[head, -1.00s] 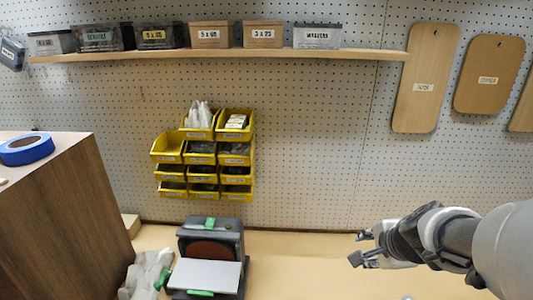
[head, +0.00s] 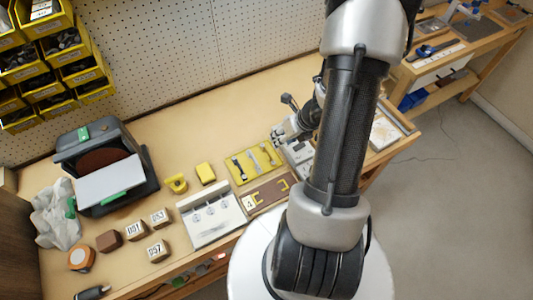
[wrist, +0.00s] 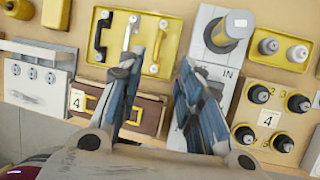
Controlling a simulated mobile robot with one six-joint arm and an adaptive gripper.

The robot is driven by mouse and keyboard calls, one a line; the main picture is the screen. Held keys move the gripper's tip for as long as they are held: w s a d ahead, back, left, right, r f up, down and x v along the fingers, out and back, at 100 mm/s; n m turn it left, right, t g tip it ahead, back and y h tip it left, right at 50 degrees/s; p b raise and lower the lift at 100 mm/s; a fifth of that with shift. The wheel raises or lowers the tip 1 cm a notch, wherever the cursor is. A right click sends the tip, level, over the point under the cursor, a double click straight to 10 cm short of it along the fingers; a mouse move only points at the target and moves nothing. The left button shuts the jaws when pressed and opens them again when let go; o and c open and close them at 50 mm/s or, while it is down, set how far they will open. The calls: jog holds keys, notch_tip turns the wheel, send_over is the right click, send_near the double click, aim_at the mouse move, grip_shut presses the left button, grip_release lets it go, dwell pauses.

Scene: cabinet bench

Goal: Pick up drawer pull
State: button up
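A yellow tray (wrist: 136,58) holds several drawer pulls side by side. In the wrist view a black pull (wrist: 101,36) is on the left, a slim silver pull (wrist: 129,33) in the middle and another silver pull (wrist: 160,42) on the right. The yellow tray (head: 255,164) also shows in the head view. My gripper (wrist: 160,68) is open above the bench, its fingers apart and empty. Its left finger covers part of the tray and its right finger lies right of the tray. In the head view my gripper (head: 284,133) is near the tray's right side.
A brown panel with yellow brackets (wrist: 145,113) lies below the tray. A sander (head: 105,170) and several labelled blocks stand farther left.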

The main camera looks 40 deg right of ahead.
jog(key=b, duration=0.3)
send_over(268, 151)
jog(key=s+d, duration=0.1)
jog(key=s, duration=0.1)
notch_tip(268, 151, down, 7)
jog(key=shift+f, duration=0.15)
jog(key=b+x, duration=0.2)
jog(key=x, duration=0.3)
jog(key=shift+s+a, duration=0.1)
jog(key=shift+a, duration=0.1)
grip_shut()
